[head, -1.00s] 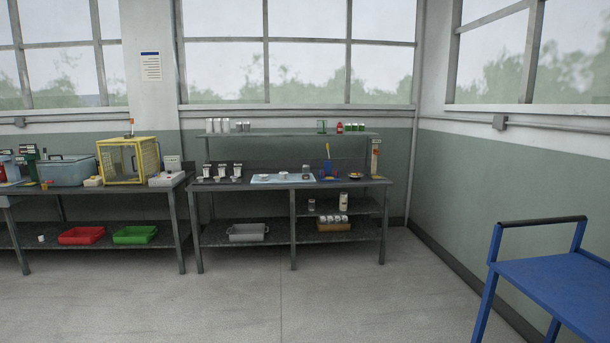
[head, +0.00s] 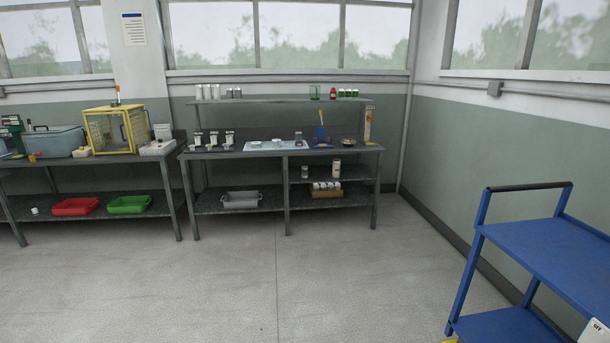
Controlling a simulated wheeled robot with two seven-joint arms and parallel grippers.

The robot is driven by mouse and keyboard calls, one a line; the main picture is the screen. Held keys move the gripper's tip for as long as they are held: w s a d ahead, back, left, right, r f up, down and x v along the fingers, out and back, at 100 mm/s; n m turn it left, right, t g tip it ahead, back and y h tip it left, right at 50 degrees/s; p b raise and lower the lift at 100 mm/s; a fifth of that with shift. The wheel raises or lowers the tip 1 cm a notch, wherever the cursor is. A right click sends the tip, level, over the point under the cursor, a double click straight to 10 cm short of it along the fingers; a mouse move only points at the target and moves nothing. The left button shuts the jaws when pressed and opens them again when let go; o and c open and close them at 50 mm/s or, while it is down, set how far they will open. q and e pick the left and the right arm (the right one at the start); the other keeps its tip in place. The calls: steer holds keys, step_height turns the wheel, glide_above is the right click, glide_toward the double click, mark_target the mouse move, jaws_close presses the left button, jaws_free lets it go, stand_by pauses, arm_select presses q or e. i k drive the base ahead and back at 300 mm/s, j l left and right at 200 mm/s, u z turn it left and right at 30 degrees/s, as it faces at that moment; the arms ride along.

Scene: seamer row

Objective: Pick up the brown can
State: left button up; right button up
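I cannot make out a brown can in the head view. Small cans (head: 326,185) stand in a brown box (head: 326,194) on the lower shelf of the right-hand bench, too small to tell their colour beyond pale tops. Two more small containers (head: 336,168) stand on the middle shelf above that box. Neither of my grippers is in view.
A grey workbench (head: 280,152) stands against the back wall, with a second bench at left holding a yellow cage (head: 115,129). A blue cart (head: 550,250) stands at the right. The floor (head: 260,280) between is clear.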

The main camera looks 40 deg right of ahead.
mark_target(299, 137)
steer(key=i+l+z, duration=0.85)
steer(key=i+z, duration=0.25)
steer(key=i, duration=0.2)
steer(key=i+z, duration=0.3)
steer(key=i, duration=2.7)
